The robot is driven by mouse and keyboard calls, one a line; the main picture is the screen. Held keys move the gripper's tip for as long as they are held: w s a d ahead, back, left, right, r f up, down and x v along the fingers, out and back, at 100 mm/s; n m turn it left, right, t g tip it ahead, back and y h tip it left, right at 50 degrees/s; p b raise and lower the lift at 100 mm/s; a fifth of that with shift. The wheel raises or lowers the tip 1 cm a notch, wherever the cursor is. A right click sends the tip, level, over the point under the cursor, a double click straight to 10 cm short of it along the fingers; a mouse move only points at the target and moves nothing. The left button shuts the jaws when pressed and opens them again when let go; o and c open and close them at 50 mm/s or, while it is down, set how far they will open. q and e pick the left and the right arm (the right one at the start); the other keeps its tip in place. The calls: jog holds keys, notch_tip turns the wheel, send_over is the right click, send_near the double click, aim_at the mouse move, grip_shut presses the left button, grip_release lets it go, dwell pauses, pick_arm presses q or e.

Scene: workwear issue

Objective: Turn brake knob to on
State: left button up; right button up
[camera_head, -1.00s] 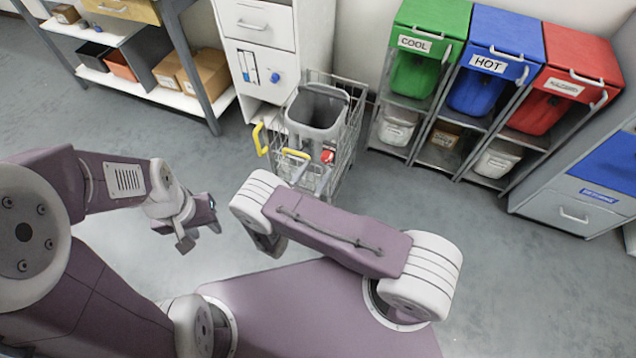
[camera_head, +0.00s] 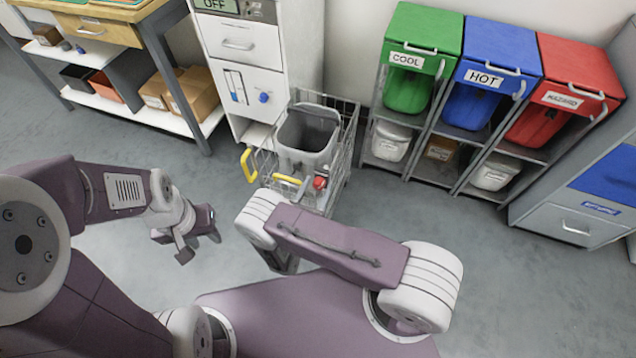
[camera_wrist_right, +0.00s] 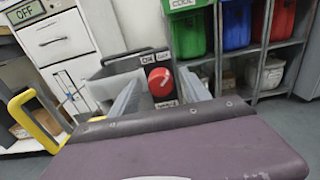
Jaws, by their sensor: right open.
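The brake knob is a red knob (camera_head: 319,183) on the front of the wire cart (camera_head: 345,150). In the right wrist view the red knob (camera_wrist_right: 160,82) sits on a dark panel under small labels; its exact setting is too small to tell. My right gripper (camera_wrist_right: 158,97) is open, its two grey fingers pointing toward the knob, which shows between them. Contact with the knob cannot be told. In the head view my right arm hides most of that gripper. My left gripper (camera_head: 200,245) hangs over the floor at the left, away from the cart.
The cart carries a grey bin (camera_head: 308,140) and yellow handles (camera_head: 249,165). A white cabinet (camera_head: 240,70) stands behind it, a shelf table (camera_head: 150,90) at left. Green (camera_head: 420,60), blue (camera_head: 490,75) and red (camera_head: 565,85) bins stand at right. Floor around the cart is clear.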

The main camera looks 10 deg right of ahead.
grip_shut()
jog(key=shift+n, duration=0.3)
jog(key=n, duration=0.4)
jog(key=shift+a+b, duration=0.1)
jog(key=shift+b, duration=0.25)
jog(key=n, duration=0.4)
jog(key=shift+f+n+b, duration=0.1)
jog(key=shift+n+b, duration=0.2)
jog(key=shift+b, duration=0.05)
jog(key=n, duration=0.4)
jog(key=shift+a, duration=0.1)
jog(key=n+b, duration=0.1)
jog(key=n, duration=0.3)
jog(key=shift+f, duration=0.1)
jog(key=shift+n, duration=0.5)
